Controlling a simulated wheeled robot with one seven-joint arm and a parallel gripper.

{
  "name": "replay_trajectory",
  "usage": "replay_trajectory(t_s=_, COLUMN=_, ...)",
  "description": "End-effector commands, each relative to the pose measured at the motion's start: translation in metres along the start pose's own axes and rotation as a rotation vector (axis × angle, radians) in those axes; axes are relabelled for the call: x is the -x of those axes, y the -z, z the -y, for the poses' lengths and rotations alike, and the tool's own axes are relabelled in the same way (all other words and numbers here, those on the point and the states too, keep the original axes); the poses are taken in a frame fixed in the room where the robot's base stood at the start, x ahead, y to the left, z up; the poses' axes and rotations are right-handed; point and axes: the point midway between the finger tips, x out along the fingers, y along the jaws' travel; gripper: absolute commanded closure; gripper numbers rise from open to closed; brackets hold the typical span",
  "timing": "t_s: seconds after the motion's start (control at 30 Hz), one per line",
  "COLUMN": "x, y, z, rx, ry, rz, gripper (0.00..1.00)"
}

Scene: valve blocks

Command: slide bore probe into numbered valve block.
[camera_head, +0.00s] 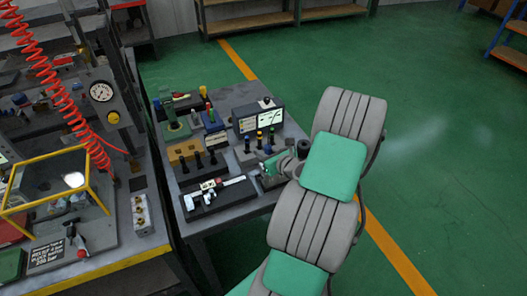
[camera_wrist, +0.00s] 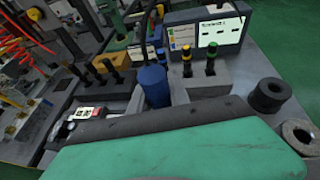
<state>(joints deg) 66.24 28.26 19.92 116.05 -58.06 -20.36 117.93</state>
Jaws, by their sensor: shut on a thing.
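My gripper (camera_head: 272,166) is low over the right part of the small bench, in front of the colour-topped probes. I cannot tell which block is the numbered valve block; no number is readable.
A display unit (camera_head: 258,117) stands behind the probes. Black posts (camera_head: 197,160) and a caliper on a dark tray (camera_head: 213,198) lie to the left. Two round ring pieces (camera_wrist: 268,95) (camera_wrist: 299,133) sit at the right. The floor right of the bench is clear.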

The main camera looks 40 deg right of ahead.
Motion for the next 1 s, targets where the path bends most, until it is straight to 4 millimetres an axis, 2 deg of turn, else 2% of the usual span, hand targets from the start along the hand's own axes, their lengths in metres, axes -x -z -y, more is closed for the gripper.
replay_trajectory(t_s=0.1, x=-0.001, y=0.001, z=0.000, rx=0.001, ry=0.000, rz=0.001, gripper=1.00)
replay_trajectory(t_s=0.13, x=-0.001, y=0.001, z=0.000, rx=0.000, ry=0.000, rz=0.000, gripper=0.76)
replay_trajectory(t_s=0.4, x=-0.001, y=0.001, z=0.000, rx=0.000, ry=0.000, rz=0.000, gripper=0.55)
replay_trajectory(t_s=0.63, x=0.000, y=0.000, z=0.000, rx=0.000, ry=0.000, rz=0.000, gripper=0.55)
replay_trajectory(t_s=0.77, x=0.006, y=-0.014, z=0.000, rx=0.002, ry=0.001, rz=0.002, gripper=0.55)
replay_trajectory(t_s=0.87, x=0.026, y=-0.009, z=0.003, rx=-0.003, ry=0.007, rz=0.000, gripper=0.55)
replay_trajectory(t_s=1.0, x=0.065, y=-0.009, z=0.003, rx=-0.002, ry=0.008, rz=0.001, gripper=0.55)
